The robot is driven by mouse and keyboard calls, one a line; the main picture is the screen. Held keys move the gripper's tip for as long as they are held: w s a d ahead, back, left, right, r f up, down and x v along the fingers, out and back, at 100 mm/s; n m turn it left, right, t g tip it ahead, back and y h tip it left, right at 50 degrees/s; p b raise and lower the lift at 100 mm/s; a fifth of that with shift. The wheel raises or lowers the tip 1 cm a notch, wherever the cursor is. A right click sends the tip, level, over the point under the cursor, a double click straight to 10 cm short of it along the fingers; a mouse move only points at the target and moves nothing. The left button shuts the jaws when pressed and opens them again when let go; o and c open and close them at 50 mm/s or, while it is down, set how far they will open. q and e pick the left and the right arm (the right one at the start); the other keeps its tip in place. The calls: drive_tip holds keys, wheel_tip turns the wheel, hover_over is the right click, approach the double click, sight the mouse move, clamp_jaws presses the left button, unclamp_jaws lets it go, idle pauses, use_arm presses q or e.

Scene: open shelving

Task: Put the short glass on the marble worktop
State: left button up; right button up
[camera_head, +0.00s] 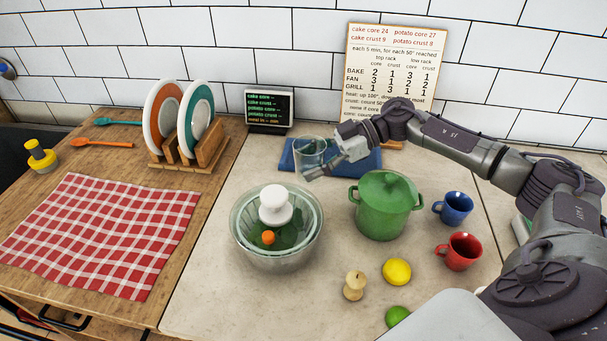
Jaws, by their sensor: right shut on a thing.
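The glass shows in front of the left end of a flat blue board or mat (350,164). I cannot tell whether its base touches anything. The pale marble worktop (200,270) spans the middle, beside a wooden surface on the left. My left gripper is not in view.
A glass bowl (277,247) with a white-knobbed piece and an orange thing stands in front of the glass. A green lidded pot (384,208), blue mug (453,208), red mug (461,251), lemon (397,271) and small screen (268,110) stand around. The worktop's front left is clear.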

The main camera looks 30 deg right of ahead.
sight(300, 180)
drive_tip(key=shift+w+a+f, duration=0.7)
drive_tip(key=shift+a, duration=0.2)
drive_tip(key=shift+s+f, duration=0.1)
drive_tip(key=shift+f, duration=1.85)
drive_tip(key=shift+f, duration=0.15)
drive_tip(key=o, duration=1.3)
drive_tip(key=shift+s+f, duration=0.1)
drive_tip(key=shift+f, duration=0.05)
